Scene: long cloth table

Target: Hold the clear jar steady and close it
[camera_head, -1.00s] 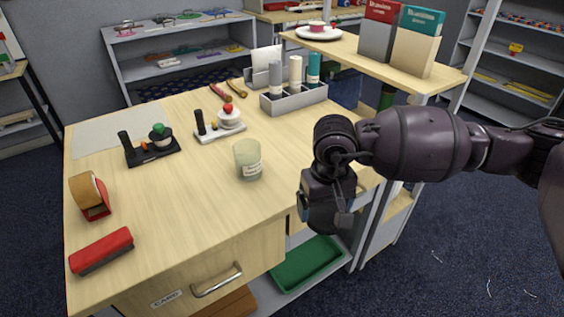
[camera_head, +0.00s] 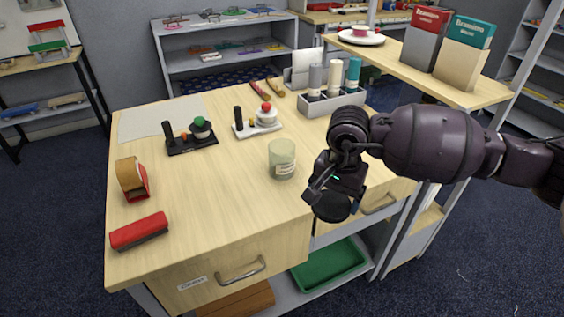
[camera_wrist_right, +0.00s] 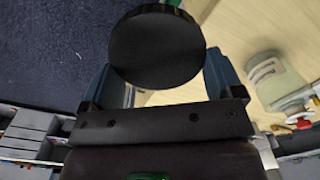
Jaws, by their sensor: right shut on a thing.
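The clear jar (camera_head: 282,160) stands upright on the wooden table, with a pale label and no lid on its top. It also shows at the right of the right wrist view (camera_wrist_right: 272,82). My right gripper (camera_head: 334,190) is shut on a round black lid (camera_head: 332,208), which also shows between the fingers in the right wrist view (camera_wrist_right: 157,46). The lid is held in the air to the right of the jar, apart from it, by the table's front right edge. My left gripper is not in view.
The table (camera_head: 215,215) is clear in front of the jar. A grey holder (camera_head: 335,101) with several bottles stands behind it. Two small stands (camera_head: 192,143) (camera_head: 257,128) and a tape dispenser (camera_head: 133,179) are left. A raised shelf (camera_head: 430,75) is at the right.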

